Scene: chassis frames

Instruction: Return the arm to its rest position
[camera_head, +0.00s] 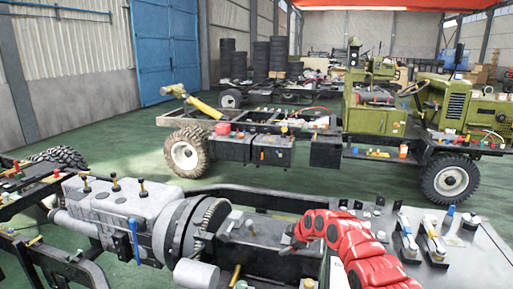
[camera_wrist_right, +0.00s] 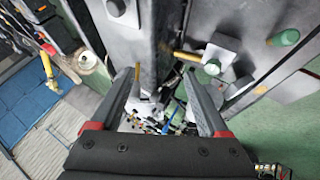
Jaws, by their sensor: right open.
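My right arm (camera_head: 365,262) is red and segmented and comes in from the bottom right of the head view. Its gripper (camera_head: 294,240) is over the near chassis frame (camera_head: 265,199), just right of the grey engine and gearbox (camera_head: 135,212). In the right wrist view the two grey fingers of the gripper (camera_wrist_right: 163,88) stand apart, with metal chassis parts and small coloured pieces seen beyond and between them. I see nothing held. I cannot tell how far the fingertips are from the chassis parts. My left gripper is in neither view.
Bolts and small fittings (camera_head: 435,238) stand on the near chassis plate at right. A green truck (camera_head: 375,118) with an open chassis stands behind, across a strip of clear green floor (camera_head: 120,140). Tyre stacks (camera_head: 235,60) and a blue door (camera_head: 165,45) are farther back.

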